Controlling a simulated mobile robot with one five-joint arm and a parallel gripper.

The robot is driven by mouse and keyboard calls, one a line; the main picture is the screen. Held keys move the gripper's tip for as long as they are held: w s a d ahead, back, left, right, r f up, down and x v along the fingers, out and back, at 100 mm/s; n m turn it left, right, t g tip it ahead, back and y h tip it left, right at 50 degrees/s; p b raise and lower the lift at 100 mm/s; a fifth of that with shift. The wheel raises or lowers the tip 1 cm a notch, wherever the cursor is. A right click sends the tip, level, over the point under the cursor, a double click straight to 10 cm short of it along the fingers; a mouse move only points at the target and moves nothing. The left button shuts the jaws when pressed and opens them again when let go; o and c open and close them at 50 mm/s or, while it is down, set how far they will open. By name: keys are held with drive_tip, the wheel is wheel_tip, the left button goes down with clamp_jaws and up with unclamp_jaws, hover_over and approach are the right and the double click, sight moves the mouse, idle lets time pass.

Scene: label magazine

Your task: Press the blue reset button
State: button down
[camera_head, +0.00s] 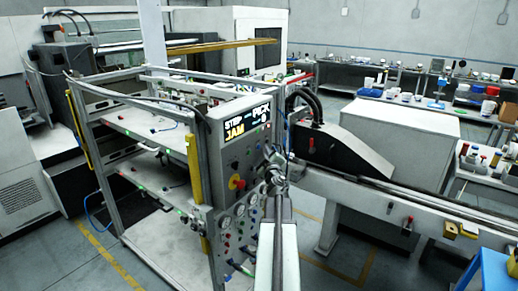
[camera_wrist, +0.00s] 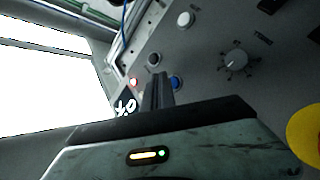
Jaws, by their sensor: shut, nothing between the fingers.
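The blue button (camera_wrist: 177,82) sits on the grey control panel in the wrist view, just right of my fingertips. My gripper (camera_wrist: 158,78) is shut and empty, its narrow fingers pointing at the panel beside the button. Whether the fingertips touch the panel or button I cannot tell. In the head view my gripper (camera_head: 275,172) is at the right side of the panel, below the display (camera_head: 248,124) that reads "JAM". The blue button is hidden behind my gripper and arm there.
Near the blue button are a red lit button (camera_wrist: 134,82), a black button (camera_wrist: 154,59), a white button (camera_wrist: 185,19) and a rotary knob (camera_wrist: 236,60). A yellow-backed red emergency stop (camera_head: 237,183) is on the panel. A conveyor (camera_head: 400,195) runs off to the right.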

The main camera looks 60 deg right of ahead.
drive_tip(key=shift+w, duration=0.35)
drive_tip(key=shift+w, duration=0.4)
idle(0.5)
drive_tip(key=shift+s, duration=0.75)
drive_tip(key=s, duration=0.5)
idle(0.4)
idle(0.7)
